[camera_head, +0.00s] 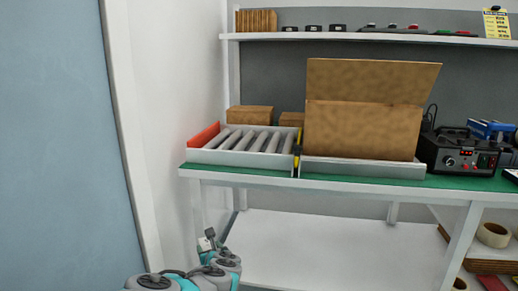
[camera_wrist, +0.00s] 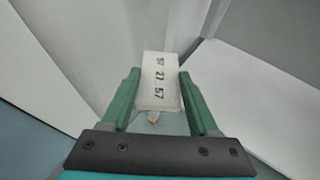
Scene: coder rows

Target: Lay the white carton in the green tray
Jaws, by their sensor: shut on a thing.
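The white carton (camera_wrist: 158,80) is a small upright block with dark printed digits on its face. In the wrist view it stands between the two green fingers of my gripper (camera_wrist: 160,90), which are shut on its sides. In the head view, part of my arm shows low at the left, below the bench top; my gripper and the carton cannot be made out clearly there. I see no green tray in either view.
A bench (camera_head: 240,178) with a green top carries a roller conveyor (camera_head: 245,145), a large open cardboard box (camera_head: 362,130) and a black device (camera_head: 460,152). A wall stands close left.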

